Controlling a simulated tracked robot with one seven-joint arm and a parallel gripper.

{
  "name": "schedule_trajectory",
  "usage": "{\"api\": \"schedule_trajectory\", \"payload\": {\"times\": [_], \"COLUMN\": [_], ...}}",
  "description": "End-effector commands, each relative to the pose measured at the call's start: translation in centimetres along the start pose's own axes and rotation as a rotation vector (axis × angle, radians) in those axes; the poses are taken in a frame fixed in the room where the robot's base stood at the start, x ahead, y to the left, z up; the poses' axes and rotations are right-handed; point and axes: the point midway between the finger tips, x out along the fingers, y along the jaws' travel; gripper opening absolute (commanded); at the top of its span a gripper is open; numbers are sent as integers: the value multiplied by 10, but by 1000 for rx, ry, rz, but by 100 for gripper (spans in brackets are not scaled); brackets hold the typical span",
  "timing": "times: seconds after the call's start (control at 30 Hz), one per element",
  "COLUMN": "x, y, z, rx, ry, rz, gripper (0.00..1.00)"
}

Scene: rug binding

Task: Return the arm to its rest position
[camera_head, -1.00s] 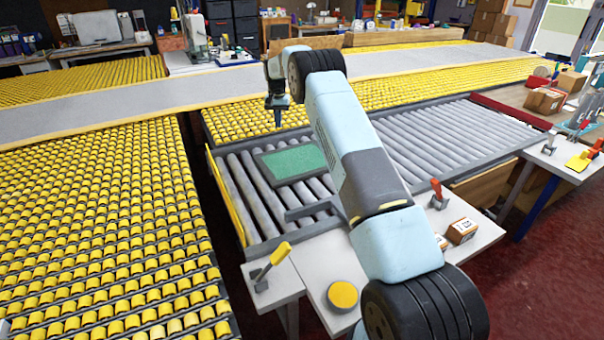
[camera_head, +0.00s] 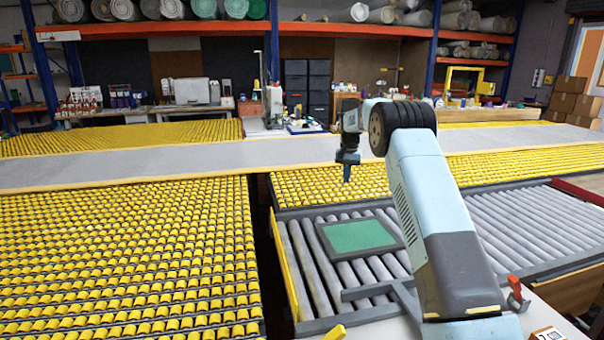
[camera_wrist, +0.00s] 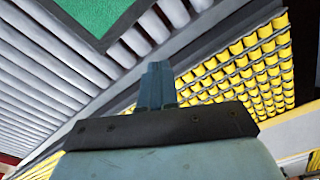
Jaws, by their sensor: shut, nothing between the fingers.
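My arm reaches out over the grey roller conveyor (camera_head: 500,232) in the head view, bent at the elbow. My gripper (camera_head: 347,178) hangs pointing down at the arm's far end, near the conveyor's back edge and the yellow rollers. In the wrist view my gripper (camera_wrist: 157,68) is shut with its fingers together and empty. A green mat in a dark frame (camera_head: 358,235) lies on the grey rollers, nearer the camera than my gripper and apart from it. A corner of it also shows at the top of the wrist view (camera_wrist: 95,12).
Beds of yellow rollers (camera_head: 120,250) fill the left. A long pale grey strip (camera_head: 200,160) runs across behind. A red-handled clamp (camera_head: 516,290) stands at the lower right. Shelves with rolled rugs (camera_head: 235,8) and workbenches line the back. Cardboard boxes (camera_head: 572,100) are stacked at right.

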Motion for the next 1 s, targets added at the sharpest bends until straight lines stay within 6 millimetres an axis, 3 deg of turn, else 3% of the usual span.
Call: {"api": "schedule_trajectory", "payload": {"times": [0.1,0.4,1.0], "x": [-33,-101,-209], "y": [6,23,64], "z": [14,54,160], "rx": [-11,-40,-100], "ry": [19,63,150], "rz": [-7,-21,-44], "gripper": [0,0,0]}}
